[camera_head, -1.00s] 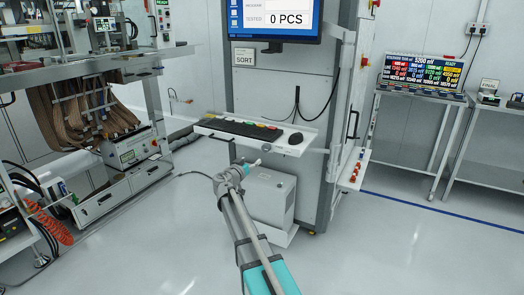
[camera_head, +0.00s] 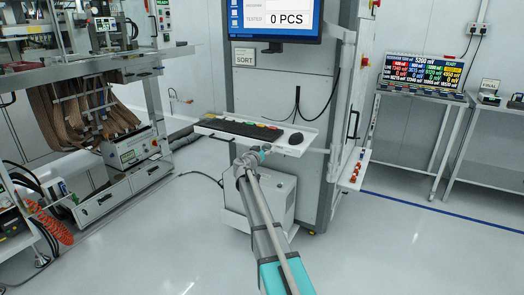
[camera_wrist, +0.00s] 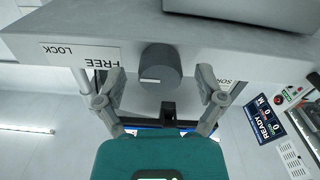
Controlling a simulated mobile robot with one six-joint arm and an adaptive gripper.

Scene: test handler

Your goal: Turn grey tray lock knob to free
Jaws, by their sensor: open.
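The tray lock knob (camera_wrist: 160,68) is a dark grey round knob on the front edge of a light grey panel (camera_wrist: 220,58) in the wrist view. A short white mark shows on its lower left face. A white label reading FREE (camera_wrist: 80,54), with LOCK beside it, is left of the knob. My gripper (camera_wrist: 161,88) is open, with one finger on each side of the knob and gaps between. In the head view my gripper (camera_head: 256,155) is small, at the arm's end just below the keyboard tray (camera_head: 295,148). The knob cannot be made out there.
A keyboard (camera_head: 245,130) and a mouse (camera_head: 296,139) lie on the keyboard tray. A bench with a display (camera_head: 424,73) is at right. The floor at front right is clear.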

